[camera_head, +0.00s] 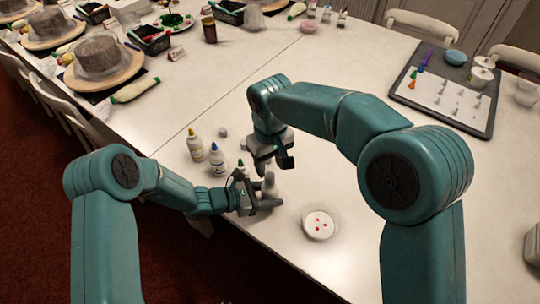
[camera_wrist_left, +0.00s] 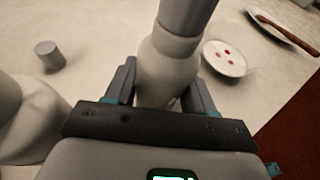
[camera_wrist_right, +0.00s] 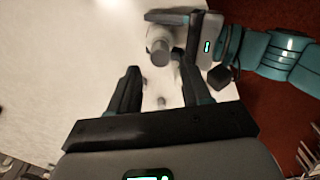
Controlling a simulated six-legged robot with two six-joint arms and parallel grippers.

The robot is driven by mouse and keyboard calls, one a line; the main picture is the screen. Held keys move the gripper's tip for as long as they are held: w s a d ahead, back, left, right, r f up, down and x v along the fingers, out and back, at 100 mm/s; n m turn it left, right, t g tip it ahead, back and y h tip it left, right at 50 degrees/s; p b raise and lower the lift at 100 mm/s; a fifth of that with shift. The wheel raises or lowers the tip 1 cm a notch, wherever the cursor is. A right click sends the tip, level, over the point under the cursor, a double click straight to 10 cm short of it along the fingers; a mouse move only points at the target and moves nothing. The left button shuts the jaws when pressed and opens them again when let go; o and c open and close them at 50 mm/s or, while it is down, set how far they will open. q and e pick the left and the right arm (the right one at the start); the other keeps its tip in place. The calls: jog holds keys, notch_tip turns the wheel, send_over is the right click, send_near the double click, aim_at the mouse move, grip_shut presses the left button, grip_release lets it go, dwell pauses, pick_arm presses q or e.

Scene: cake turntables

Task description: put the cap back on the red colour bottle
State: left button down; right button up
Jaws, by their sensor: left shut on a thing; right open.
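My left gripper (camera_head: 262,197) is shut around the body of a white bottle (camera_head: 269,188) near the table's front edge. In the left wrist view the bottle (camera_wrist_left: 165,68) stands between the fingers, with a grey cap-like cylinder (camera_wrist_left: 187,14) on its top; no red tip shows. My right gripper (camera_head: 272,164) is open and empty, just above and beside the bottle top. In the right wrist view the bottle's grey top (camera_wrist_right: 160,52) lies beyond the open fingers. A loose grey cap (camera_head: 223,132) stands on the table; it also shows in the left wrist view (camera_wrist_left: 49,55).
Bottles with a yellow tip (camera_head: 194,145) and a blue tip (camera_head: 217,159) stand left of the grippers; a green tip (camera_head: 240,163) shows close behind my left gripper. A white dish with red dots (camera_head: 319,225) is to the right. A dark tray (camera_head: 488,126) lies further back.

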aim_at(270, 174)
notch_tip(270, 174, down, 6)
jog(key=shift+r, duration=0.15)
grip_shut()
dwell(0.3)
jog(key=shift+o, duration=0.8)
grip_release()
jog(key=shift+r, duration=0.1)
notch_tip(270, 174, up, 12)
